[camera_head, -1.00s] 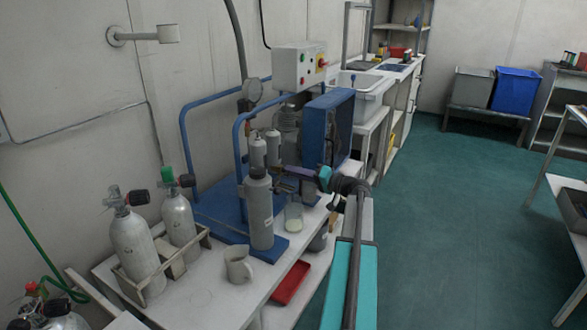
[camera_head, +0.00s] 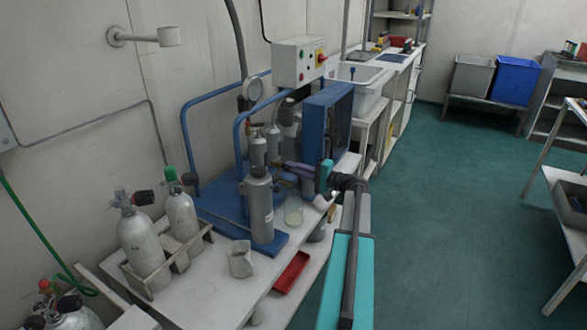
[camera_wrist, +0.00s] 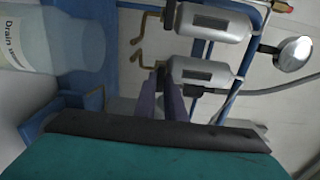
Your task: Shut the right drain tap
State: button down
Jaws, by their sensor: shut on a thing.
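Two small grey cylinders hang side by side on the blue frame, the left one (camera_head: 257,152) and the right one (camera_head: 273,140). In the wrist view they lie sideways, one above the other, with thin brass pieces at their lower ends. The right drain tap (camera_wrist: 158,66) is the brass piece at the end of the nearer cylinder (camera_wrist: 208,71). My gripper (camera_wrist: 162,82) has its purple fingers shut on it, hiding most of it. In the head view my gripper (camera_head: 287,166) reaches in from the right; the tap is too small to make out there.
A tall grey cylinder (camera_head: 260,208), a mug (camera_head: 241,260) and a red tray (camera_head: 291,272) are nearby. Open green floor (camera_head: 440,220) lies right.

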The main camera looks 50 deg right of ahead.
jog(key=shift+f, duration=0.1)
jog(key=c, duration=1.8)
grip_release()
jog(key=shift+c, duration=0.2)
jog(key=shift+s, duration=0.1)
jog(key=v, duration=1.3)
jog(key=shift+s+p, duration=0.35)
jog(key=shift+s, duration=0.05)
jog(key=shift+d, duration=0.1)
